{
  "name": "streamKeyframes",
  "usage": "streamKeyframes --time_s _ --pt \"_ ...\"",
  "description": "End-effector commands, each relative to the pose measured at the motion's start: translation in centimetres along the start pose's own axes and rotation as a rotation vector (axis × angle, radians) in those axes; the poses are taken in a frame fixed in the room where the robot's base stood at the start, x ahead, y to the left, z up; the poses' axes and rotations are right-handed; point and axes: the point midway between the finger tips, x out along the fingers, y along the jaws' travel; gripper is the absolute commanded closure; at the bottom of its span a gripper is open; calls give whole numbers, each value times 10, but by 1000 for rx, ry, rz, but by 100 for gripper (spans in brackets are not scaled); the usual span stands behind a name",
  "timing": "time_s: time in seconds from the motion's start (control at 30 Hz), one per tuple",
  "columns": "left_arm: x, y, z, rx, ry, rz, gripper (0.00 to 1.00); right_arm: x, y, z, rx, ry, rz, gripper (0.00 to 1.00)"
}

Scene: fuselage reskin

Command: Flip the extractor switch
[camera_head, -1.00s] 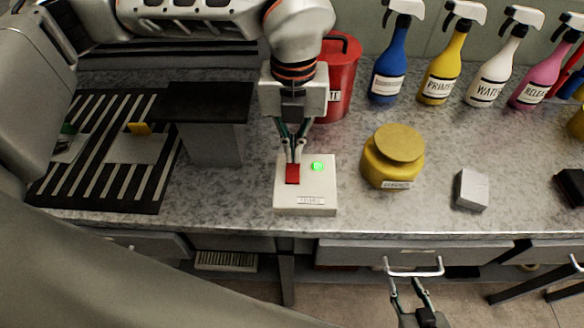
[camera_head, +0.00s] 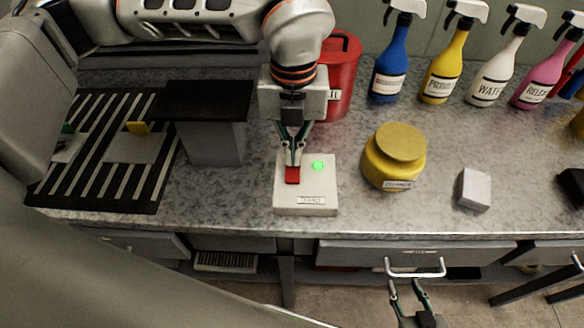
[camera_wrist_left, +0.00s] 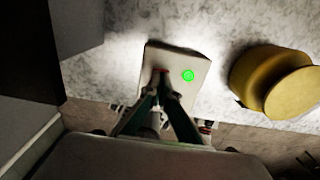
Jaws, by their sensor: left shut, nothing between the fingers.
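The extractor switch box (camera_head: 318,194) is a white box on the counter with a red rocker (camera_head: 292,176) and a lit green lamp (camera_head: 318,166). Its front label is too small to read surely. My left gripper (camera_head: 292,163) is shut and empty, pointing down with its fingertips at the far end of the red rocker; whether they touch it I cannot tell. In the left wrist view the fingers (camera_wrist_left: 160,76) cover most of the rocker, and the green lamp (camera_wrist_left: 188,75) shows beside them. My right gripper (camera_head: 412,295) is low, in front of the drawer handle; its finger gap is unclear.
A yellow jar (camera_head: 394,160) stands right of the box, and a red bin (camera_head: 340,78) behind it. A black-topped grey stand (camera_head: 212,135) is to the left. Several spray bottles (camera_head: 437,65) line the back. A small white block (camera_head: 473,188) lies further right.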

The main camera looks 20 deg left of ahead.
Motion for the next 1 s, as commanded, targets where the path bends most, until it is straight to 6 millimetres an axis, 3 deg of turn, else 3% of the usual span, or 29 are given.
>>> streamKeyframes --time_s 1.0 --pt "12 0 0 0 1 1 100 4 -2 13 1 -11 -3 66"
